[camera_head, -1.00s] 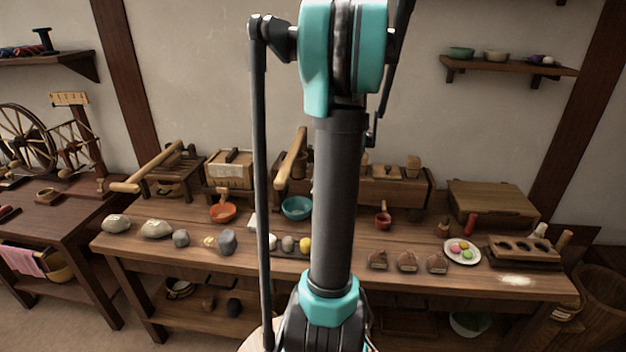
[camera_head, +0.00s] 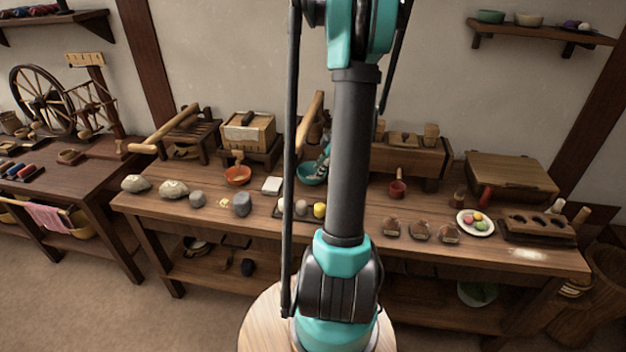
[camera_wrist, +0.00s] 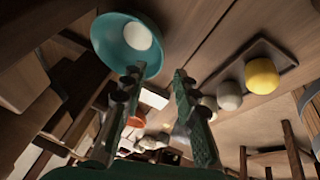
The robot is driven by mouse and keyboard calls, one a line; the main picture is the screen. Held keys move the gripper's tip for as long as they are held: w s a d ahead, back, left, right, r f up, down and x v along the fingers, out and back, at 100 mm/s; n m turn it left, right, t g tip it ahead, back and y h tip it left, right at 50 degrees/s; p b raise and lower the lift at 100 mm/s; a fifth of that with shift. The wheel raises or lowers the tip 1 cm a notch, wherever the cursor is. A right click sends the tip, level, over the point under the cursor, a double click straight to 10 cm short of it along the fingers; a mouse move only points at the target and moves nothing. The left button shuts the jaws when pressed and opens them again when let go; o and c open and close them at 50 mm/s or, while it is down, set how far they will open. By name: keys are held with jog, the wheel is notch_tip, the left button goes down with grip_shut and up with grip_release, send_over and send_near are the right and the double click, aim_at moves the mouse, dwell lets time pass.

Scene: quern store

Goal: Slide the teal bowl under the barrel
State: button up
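The teal bowl (camera_head: 309,174) stands on the long wooden table, in front of a wooden device with a slanting pale handle (camera_head: 309,122). It also shows in the wrist view (camera_wrist: 105,42), with a pale round patch inside it. My gripper (camera_head: 324,160) is low over the table at the bowl; in the wrist view its two fingers (camera_wrist: 158,75) are spread apart with nothing between them. The left fingertip overlaps the bowl's rim in that view; I cannot tell whether it touches. I cannot clearly make out the barrel; the device is partly hidden by my arm.
An orange bowl (camera_head: 238,175) and a white block (camera_head: 271,186) lie left of the teal bowl. A dark tray (camera_head: 281,211) with round items, including a yellow one (camera_head: 320,210), lies in front. Grey stones (camera_head: 242,204) stand further left. A red cup (camera_head: 397,189) stands to the right.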

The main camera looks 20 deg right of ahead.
jog(key=x, duration=0.6)
jog(key=shift+w+a+f, duration=0.1)
jog(key=shift+f, duration=0.25)
jog(key=shift+c, duration=0.5)
grip_shut()
